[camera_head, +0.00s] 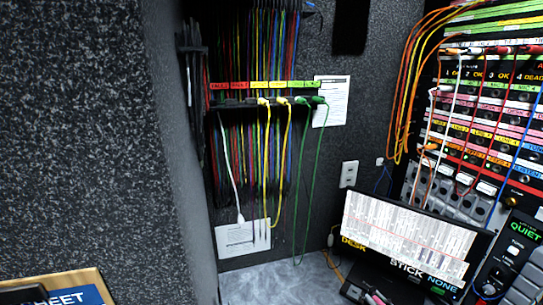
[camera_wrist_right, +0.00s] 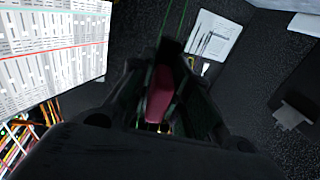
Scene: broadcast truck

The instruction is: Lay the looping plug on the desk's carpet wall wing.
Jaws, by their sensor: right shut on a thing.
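My right gripper (camera_wrist_right: 168,60) fills the middle of the right wrist view. Its dark fingers are shut around a dark red plug-like body (camera_wrist_right: 159,95), and a thin green cord (camera_wrist_right: 175,30) shows beyond the fingertips. The fingers hide much of this body. In the head view my right gripper is hard to tell from the dark shapes at the bottom edge, near the display. The grey desk top (camera_head: 262,285) lies below the carpeted wall (camera_head: 335,150) in the head view. I cannot make out my left gripper.
Yellow and green looped cords hang from a labelled patch row (camera_head: 262,86). A tilted display (camera_head: 410,235) and a patch rack (camera_head: 490,120) stand right. The grey desk patch looks mostly clear.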

